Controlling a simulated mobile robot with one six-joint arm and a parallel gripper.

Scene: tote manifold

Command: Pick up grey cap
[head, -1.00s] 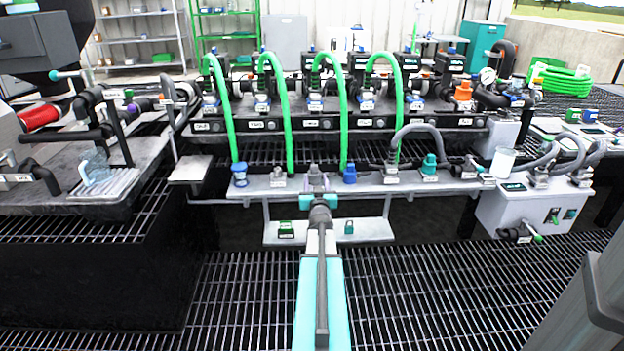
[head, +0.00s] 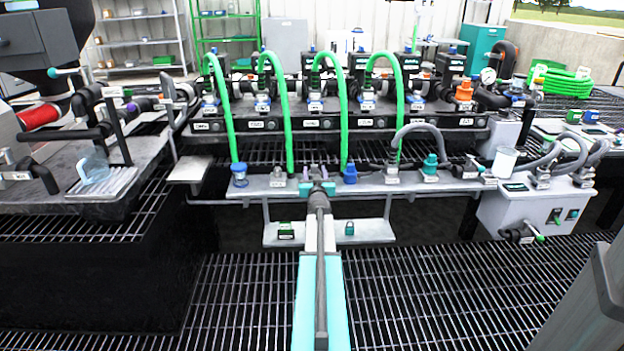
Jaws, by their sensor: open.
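My gripper (head: 318,174) is open at the front edge of the grey fittings shelf (head: 262,186), its fingers pointing away from me. A small grey piece, which looks like the grey cap (head: 316,174), shows at the fingertips. The gripper hides much of it, and I cannot tell whether the fingers touch it or stand around it. Another grey fitting (head: 278,177) stands on the shelf just left of the gripper. A blue cap (head: 350,174) stands close on the right.
A blue cap (head: 239,175) is further left and a teal cap (head: 430,165) further right. A lower ledge (head: 328,232) with small tags hangs below the shelf.

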